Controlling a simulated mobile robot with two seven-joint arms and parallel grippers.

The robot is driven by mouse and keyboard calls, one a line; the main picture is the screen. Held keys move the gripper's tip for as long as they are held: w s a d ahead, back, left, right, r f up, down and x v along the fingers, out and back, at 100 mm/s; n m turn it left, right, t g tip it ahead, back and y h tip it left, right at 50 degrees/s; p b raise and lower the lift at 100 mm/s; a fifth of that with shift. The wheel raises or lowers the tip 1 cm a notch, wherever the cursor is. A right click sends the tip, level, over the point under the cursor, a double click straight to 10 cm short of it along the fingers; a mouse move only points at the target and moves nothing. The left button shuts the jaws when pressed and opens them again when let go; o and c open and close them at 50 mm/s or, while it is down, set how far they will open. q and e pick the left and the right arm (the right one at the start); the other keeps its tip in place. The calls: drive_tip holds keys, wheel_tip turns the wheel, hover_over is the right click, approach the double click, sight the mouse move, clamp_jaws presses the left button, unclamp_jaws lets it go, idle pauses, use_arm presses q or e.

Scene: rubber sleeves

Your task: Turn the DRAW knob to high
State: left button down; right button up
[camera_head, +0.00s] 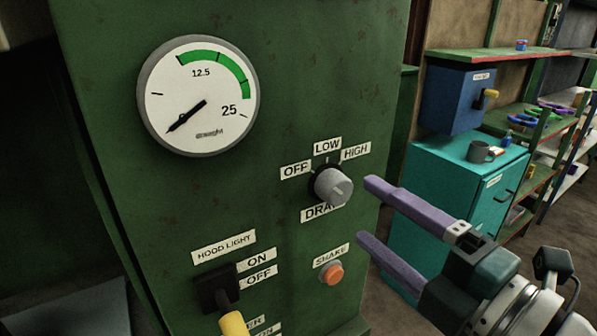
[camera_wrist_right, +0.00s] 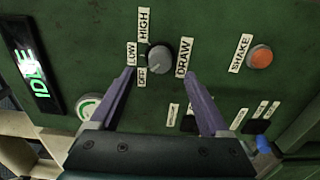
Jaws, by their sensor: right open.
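The DRAW knob (camera_head: 333,186) is a round grey knob on a green panel. OFF, LOW and HIGH labels are set around its upper side. Its face has a faint mark, but I cannot tell which label it points at. In the right wrist view the knob (camera_wrist_right: 160,59) sits just ahead of the gap between the fingertips. My right gripper (camera_head: 366,212) is open and empty, with two purple fingers, to the right of the knob and apart from it. The gripper also shows in the right wrist view (camera_wrist_right: 158,75). My left gripper is out of view.
A round gauge (camera_head: 198,96) is above left, its needle pointing lower left. An orange SHAKE button (camera_head: 332,274) is below the knob. A HOOD LIGHT switch (camera_head: 217,290) with a yellow-tipped lever is lower left. A teal cabinet (camera_head: 450,185) stands behind my right gripper.

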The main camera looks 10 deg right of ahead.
sight(342, 194)
drive_tip(key=x, duration=0.5)
drive_tip(key=shift+w+a, duration=0.1)
drive_tip(key=shift+w, duration=0.25)
drive_tip(key=shift+c, duration=0.3)
clamp_jaws()
